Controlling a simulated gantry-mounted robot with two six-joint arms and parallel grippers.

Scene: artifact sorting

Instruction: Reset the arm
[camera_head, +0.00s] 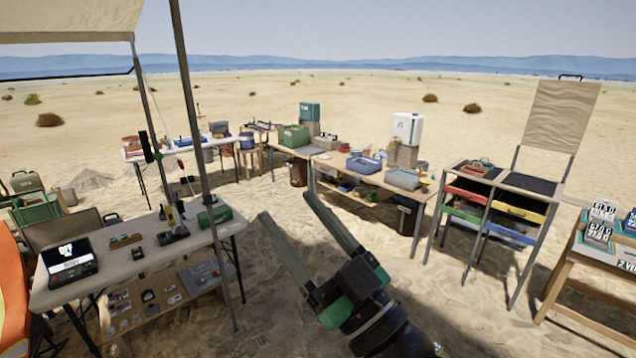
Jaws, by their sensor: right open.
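My right gripper (298,226) is in the lower middle of the head view. Its two long grey fingers are spread wide apart and nothing is between them. The dark wrist with green parts comes up from the bottom edge, right of centre. The gripper hangs over open sand, in front of the tables, and appears to touch nothing. My left gripper does not show in this view.
A table (135,258) with a tablet and tools stands at the left, beside a canopy pole (196,130). A long bench (405,191) with trays stands behind. A rack with coloured drawers (515,208) and a wooden table (570,250) stand right. Sand between them is clear.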

